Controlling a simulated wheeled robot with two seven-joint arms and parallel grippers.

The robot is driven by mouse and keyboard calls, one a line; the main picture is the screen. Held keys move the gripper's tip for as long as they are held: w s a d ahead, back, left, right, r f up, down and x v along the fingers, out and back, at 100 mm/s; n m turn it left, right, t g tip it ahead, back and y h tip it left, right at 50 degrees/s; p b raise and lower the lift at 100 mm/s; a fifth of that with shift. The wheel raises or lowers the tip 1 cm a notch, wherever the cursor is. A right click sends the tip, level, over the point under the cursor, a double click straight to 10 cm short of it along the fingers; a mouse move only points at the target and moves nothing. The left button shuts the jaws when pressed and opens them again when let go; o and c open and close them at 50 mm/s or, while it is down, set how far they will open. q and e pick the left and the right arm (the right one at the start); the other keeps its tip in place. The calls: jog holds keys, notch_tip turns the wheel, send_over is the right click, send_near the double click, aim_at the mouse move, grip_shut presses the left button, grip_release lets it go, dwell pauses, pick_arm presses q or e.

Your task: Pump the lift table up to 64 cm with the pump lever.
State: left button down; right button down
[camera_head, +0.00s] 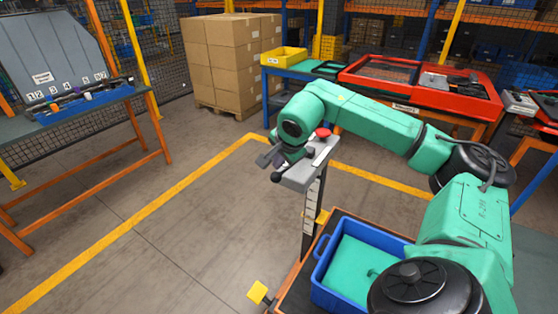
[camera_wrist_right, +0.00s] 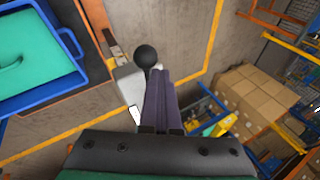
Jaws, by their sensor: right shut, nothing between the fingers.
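The lift table (camera_head: 289,291) is at the bottom of the head view, with a blue crate (camera_head: 317,279) holding a green sheet on it. A post with a scale (camera_head: 312,205) rises at its far edge, topped by a grey head with a red button (camera_head: 323,132). The pump lever's black ball knob (camera_head: 276,177) sticks out at the head's left; the knob (camera_wrist_right: 145,55) also shows just beyond my fingertips in the wrist view. My right gripper (camera_head: 266,158) is shut and empty, close beside the knob; contact cannot be told. The scale reading is too small to read. My left gripper is out of view.
A yellow pedal-like piece (camera_head: 257,291) sits low left of the table. The floor (camera_head: 150,250) left of it is clear inside a yellow line. An orange-legged bench (camera_head: 100,100), stacked boxes (camera_head: 225,60) and a blue bench with a red case (camera_head: 375,85) stand beyond.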

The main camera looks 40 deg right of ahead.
jog(key=shift+s+a+f+b, duration=0.1)
jog(key=shift+a+f+b, duration=0.15)
jog(key=shift+f+b, duration=0.35)
jog(key=shift+s+a+f+b, duration=0.1)
jog(key=shift+a+f+b, duration=0.1)
jog(key=shift+f+b, duration=0.35)
dwell(1.0)
dwell(0.5)
jog(key=shift+w+d+r+p, duration=0.1)
jog(key=shift+d+r+p, duration=0.15)
jog(key=shift+r+p, duration=0.6)
jog(key=shift+w+d+r+p, duration=0.1)
jog(key=shift+d+r+p, duration=0.15)
jog(key=shift+r+p, duration=0.5)
jog(key=shift+w+d+r+p, duration=0.1)
jog(key=shift+d+r+p, duration=0.25)
jog(key=shift+r+p, duration=0.4)
jog(key=shift+w+d+r+p, duration=0.1)
jog(key=shift+d+r+p, duration=0.35)
jog(key=shift+r, duration=0.45)
jog(key=shift+a, duration=0.1)
jog(key=r+p, duration=0.1)
jog(key=d+r+p, duration=0.1)
jog(key=r+p, duration=0.2)
jog(key=shift+w+d+r, duration=0.25)
jog(key=shift+d+r, duration=0.1)
